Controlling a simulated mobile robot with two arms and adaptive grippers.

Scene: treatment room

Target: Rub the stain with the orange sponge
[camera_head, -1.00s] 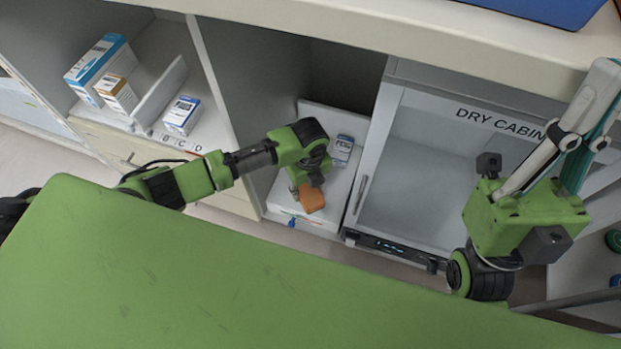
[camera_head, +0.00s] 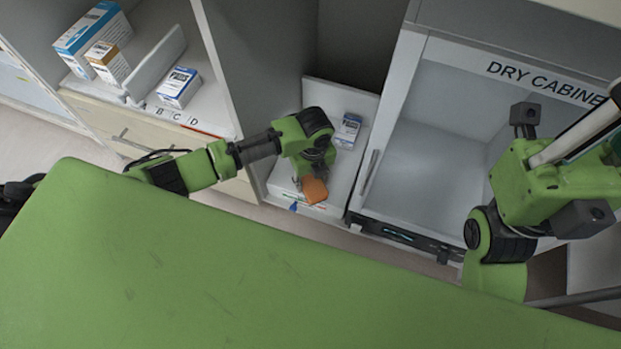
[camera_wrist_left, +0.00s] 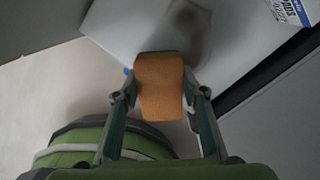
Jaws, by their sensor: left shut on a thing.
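The orange sponge (camera_head: 314,191) is held in my left gripper (camera_head: 316,176) over the front part of a white shelf surface in the cabinet. The sponge (camera_wrist_left: 160,86) also shows in the left wrist view, between the two fingers of the left gripper (camera_wrist_left: 160,95). A dark brownish stain (camera_wrist_left: 194,36) lies on the white surface just beyond the sponge. I cannot tell whether the sponge touches the surface. In the head view the arm mostly hides the stain. My right arm is at the right; its fingertips are not visible.
A small white and blue box (camera_head: 347,131) stands on the same shelf behind the gripper. Other boxes (camera_head: 179,88) stand on the left shelf. The dry cabinet (camera_head: 430,140) is to the right. A green padded surface (camera_head: 200,270) fills the foreground.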

